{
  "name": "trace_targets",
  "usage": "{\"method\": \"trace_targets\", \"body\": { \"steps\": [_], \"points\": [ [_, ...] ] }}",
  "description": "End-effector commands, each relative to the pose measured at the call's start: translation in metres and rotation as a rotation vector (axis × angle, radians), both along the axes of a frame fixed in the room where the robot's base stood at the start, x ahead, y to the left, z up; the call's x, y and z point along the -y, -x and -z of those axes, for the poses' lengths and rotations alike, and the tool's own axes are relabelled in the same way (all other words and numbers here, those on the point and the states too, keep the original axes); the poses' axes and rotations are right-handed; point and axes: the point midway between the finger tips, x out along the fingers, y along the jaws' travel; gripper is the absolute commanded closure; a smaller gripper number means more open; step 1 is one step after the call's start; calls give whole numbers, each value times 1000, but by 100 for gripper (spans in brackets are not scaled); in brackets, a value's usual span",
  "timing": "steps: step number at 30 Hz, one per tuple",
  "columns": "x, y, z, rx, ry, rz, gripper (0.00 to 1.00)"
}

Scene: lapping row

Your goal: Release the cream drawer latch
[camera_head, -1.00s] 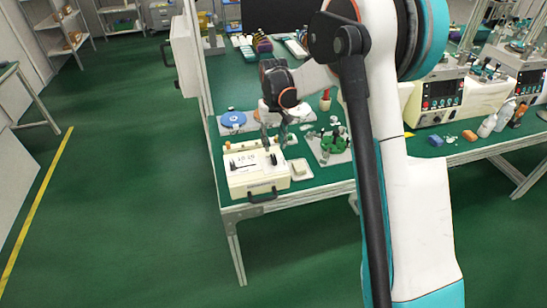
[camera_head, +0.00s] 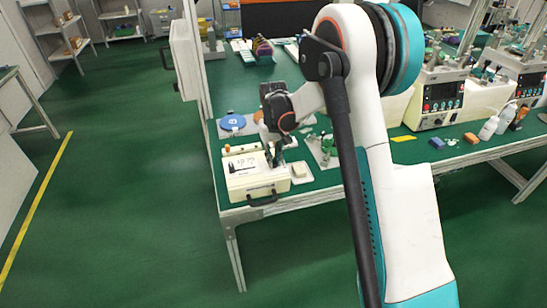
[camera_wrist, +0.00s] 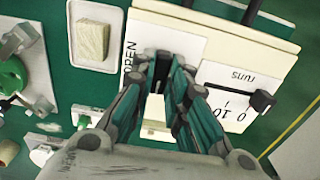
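The cream drawer unit (camera_head: 240,184) stands at the near left corner of the green bench, with a black handle (camera_head: 262,198) on its front. In the wrist view its pale top (camera_wrist: 225,45) carries an "OPEN" label and a scale marked "runs" with a black slider (camera_wrist: 262,101). A small dark part (camera_wrist: 157,84), probably the latch, shows beside the "OPEN" label and is partly hidden by my fingers. My gripper (camera_wrist: 166,66) is over it with the fingertips a little apart, one on each side. I cannot tell whether they touch it. My gripper also shows above the unit's right side (camera_head: 274,160).
A small white tray (camera_head: 301,172) with a beige block (camera_wrist: 92,40) lies just right of the unit. A blue disc (camera_head: 232,121) sits behind it. A plate with green parts (camera_wrist: 12,75) is farther right. The floor left of the bench is clear.

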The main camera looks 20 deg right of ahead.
Motion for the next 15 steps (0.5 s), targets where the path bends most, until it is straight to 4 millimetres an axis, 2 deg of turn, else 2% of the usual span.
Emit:
{"method": "trace_targets", "body": {
  "steps": [8,15],
  "points": [
    [0,0,0,0,0,8,100],
    [0,0,0,0,0,88,100]
  ]
}}
